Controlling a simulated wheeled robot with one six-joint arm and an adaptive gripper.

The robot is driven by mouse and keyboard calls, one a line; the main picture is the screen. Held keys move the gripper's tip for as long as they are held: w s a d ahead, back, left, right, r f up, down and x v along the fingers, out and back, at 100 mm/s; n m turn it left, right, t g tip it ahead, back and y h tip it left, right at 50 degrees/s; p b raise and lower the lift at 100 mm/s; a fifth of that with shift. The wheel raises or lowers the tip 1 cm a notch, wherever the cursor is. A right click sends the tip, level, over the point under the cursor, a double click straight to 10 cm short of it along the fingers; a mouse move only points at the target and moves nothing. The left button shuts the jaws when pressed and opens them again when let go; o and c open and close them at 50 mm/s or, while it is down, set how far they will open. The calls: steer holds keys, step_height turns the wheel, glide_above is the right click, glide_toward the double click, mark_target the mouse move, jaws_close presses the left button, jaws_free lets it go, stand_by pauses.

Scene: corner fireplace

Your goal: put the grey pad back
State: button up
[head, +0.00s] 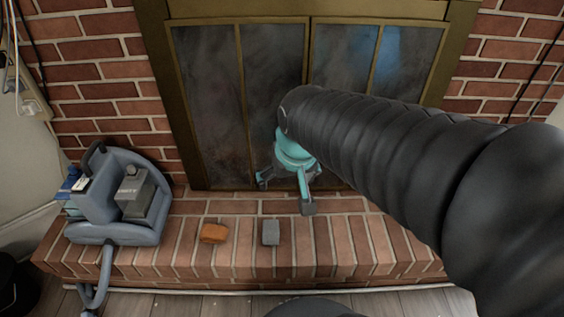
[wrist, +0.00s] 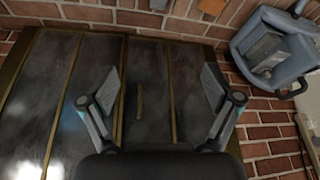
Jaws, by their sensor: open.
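The small grey pad (head: 271,232) lies on the brick hearth ledge, to the right of an orange-brown block (head: 214,232). In the wrist view the grey pad (wrist: 158,5) is at the top edge, partly cut off, with the orange-brown block (wrist: 212,6) to its right. My gripper (head: 285,193) is open and empty, in front of the fireplace doors. In the head view it appears above and slightly right of the pad, apart from it. The wrist view shows both spread fingers (wrist: 160,85) with nothing between them.
A blue-grey machine (head: 118,190) with a hose stands at the left end of the brick ledge (head: 345,245). The brass-framed fireplace doors (head: 210,100) rise behind my gripper. The ledge right of the pad looks clear.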

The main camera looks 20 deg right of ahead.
steer(key=s+r+n+t, duration=0.1)
steer(key=s+r, duration=0.2)
steer(key=s, duration=0.5)
steer(key=shift+a+r, duration=0.1)
stand_by(0.9)
